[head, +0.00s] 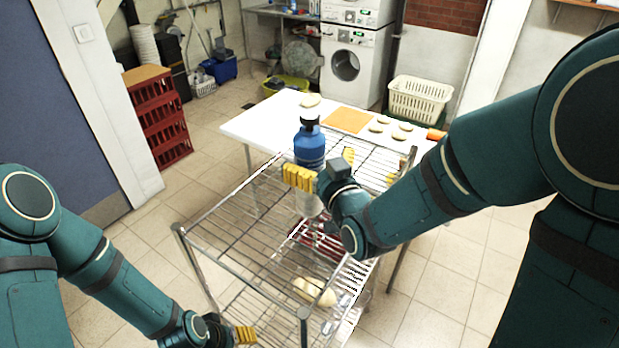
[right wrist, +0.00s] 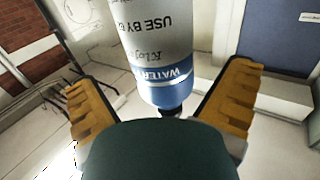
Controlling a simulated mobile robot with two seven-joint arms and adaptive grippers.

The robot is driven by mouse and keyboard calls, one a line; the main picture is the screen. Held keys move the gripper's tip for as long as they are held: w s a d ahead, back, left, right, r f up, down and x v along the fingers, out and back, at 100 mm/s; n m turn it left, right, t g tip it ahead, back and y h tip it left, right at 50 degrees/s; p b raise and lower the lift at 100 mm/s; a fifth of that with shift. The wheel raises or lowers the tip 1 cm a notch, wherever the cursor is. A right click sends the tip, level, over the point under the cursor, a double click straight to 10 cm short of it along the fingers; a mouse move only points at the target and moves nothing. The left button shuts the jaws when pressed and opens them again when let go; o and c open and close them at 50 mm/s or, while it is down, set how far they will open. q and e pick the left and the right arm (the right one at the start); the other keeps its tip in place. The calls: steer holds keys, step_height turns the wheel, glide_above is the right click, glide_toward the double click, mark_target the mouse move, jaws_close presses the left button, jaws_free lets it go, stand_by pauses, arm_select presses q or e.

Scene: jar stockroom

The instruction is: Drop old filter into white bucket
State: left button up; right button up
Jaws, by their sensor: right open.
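The filter, a cartridge (head: 310,148) with a blue upper part, dark cap and pale lower part, stands upright over the wire rack. In the right wrist view the cartridge (right wrist: 160,50) shows a white label and a blue band marked WATER. My right gripper (head: 325,165) is open, its yellow fingers at either side of the cartridge with gaps. In the right wrist view the fingers (right wrist: 165,100) are wide apart. My left gripper (head: 243,336) is low at the bottom edge, only partly visible. A stack of white buckets (head: 144,45) stands far back left; I cannot tell if one is the task's bucket.
The wire rack (head: 225,232) is in front, with pale items (head: 315,291) on its lower shelf. Behind is a white table (head: 258,122) with an orange mat (head: 346,119) and pale round pieces. Red crates (head: 157,120) stand at left. The tiled floor between is clear.

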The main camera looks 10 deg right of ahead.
steer(key=w, duration=0.2)
steer(key=w+a, duration=0.1)
steer(key=w, duration=0.2)
steer(key=shift+a, duration=0.1)
steer(key=c, duration=1.4)
steer(key=shift+c, duration=0.2)
